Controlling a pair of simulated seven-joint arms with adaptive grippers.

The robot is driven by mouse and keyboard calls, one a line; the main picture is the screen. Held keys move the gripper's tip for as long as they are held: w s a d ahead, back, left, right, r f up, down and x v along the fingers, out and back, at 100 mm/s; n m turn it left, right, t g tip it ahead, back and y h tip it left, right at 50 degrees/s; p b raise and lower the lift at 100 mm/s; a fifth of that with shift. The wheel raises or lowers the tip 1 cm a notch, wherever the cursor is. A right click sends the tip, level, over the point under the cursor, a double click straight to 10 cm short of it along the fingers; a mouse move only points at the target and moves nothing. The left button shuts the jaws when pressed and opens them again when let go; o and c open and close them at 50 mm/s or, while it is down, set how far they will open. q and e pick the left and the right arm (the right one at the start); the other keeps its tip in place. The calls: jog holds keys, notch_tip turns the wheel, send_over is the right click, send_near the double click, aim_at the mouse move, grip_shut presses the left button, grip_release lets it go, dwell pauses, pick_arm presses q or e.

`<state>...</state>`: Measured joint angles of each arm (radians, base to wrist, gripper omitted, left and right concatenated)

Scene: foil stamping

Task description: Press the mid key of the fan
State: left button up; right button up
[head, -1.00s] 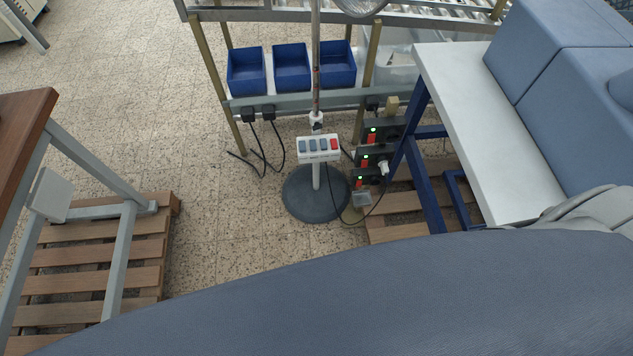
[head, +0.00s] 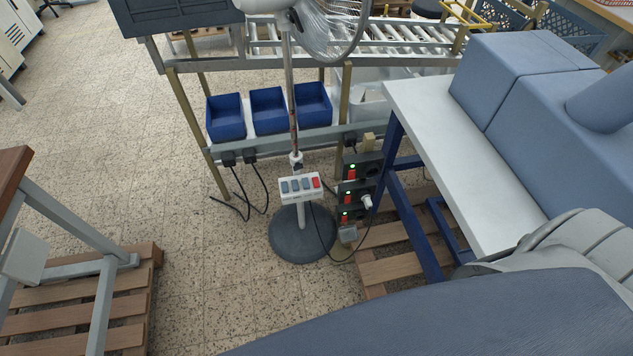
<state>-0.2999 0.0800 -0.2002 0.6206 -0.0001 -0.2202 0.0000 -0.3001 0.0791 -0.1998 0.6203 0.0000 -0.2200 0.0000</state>
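Which key is the mid one cannot be read. The fan's round dark base (head: 302,234) stands on the floor, and its caged head (head: 333,28) is at the top, partly cut off by the picture's edge. No gripper shows in the head view.
A white-topped bench with blue legs (head: 465,165) stands right of the fan. A rack with blue bins (head: 269,110) is behind it. Sockets with green lights (head: 358,190) and cables are close beside the pole. A wooden pallet (head: 85,310) lies at lower left; the floor between is clear.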

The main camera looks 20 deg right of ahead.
grip_shut()
dwell(1.1)
